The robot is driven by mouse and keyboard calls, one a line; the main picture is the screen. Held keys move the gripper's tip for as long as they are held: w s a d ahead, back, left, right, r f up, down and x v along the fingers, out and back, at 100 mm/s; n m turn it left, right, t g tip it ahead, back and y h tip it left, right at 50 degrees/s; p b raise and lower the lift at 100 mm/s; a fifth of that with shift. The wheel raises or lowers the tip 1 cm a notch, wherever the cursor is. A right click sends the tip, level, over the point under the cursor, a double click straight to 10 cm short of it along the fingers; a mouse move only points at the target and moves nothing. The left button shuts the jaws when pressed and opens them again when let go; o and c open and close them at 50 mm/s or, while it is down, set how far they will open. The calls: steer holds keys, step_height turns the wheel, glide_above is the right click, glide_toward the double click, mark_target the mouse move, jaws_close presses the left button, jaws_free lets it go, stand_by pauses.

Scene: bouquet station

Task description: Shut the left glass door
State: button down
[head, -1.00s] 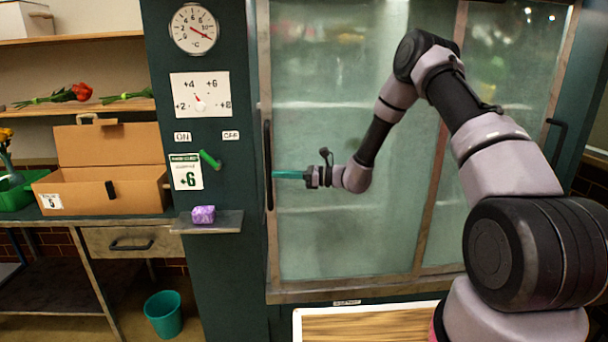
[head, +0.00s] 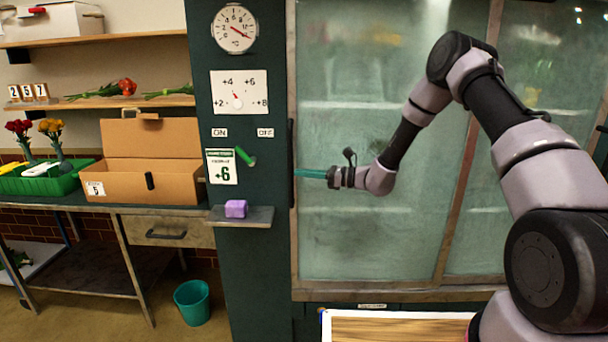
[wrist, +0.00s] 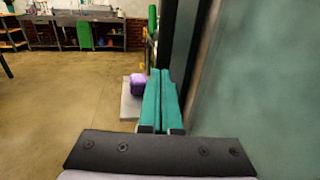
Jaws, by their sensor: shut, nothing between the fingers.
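The left glass door (head: 375,215) is a frosted pane in a worn metal frame, filling the middle of the head view. A dark upright handle (head: 291,160) shows at its left edge. The door's left edge lies close to the dark green cabinet post; I cannot tell whether a gap is left there. My gripper (head: 298,173) has teal fingers, shut and empty, pointing left in front of the glass with the tips at the handle. I cannot tell whether they touch it. In the wrist view the fingers (wrist: 160,98) lie side by side, with the glass (wrist: 260,80) close on the right.
The cabinet post carries a dial (head: 235,28), a green lever (head: 245,156) and a small shelf (head: 257,217) with a purple block (head: 236,209), left of my gripper. A cardboard box (head: 160,185) stands on the left bench. A teal bin (head: 192,302) stands on the open floor.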

steer(key=s+d, duration=0.2)
steer(key=d, duration=1.1)
steer(key=s+d+r+n+g+h, duration=0.2)
steer(key=s+r+n+h, duration=0.25)
steer(key=s+r, duration=0.3)
steer(key=s+d+r+n+g+h, duration=0.2)
steer(key=s+r+n+h, duration=0.1)
steer(key=s+r+n, duration=0.4)
steer(key=s+d+r+n+t+h, duration=0.4)
steer(key=s+d+r+t+h, duration=0.4)
steer(key=s+d+r, duration=0.5)
steer(key=s+d, duration=0.2)
steer(key=s, duration=0.2)
steer(key=shift+s+d, duration=0.15)
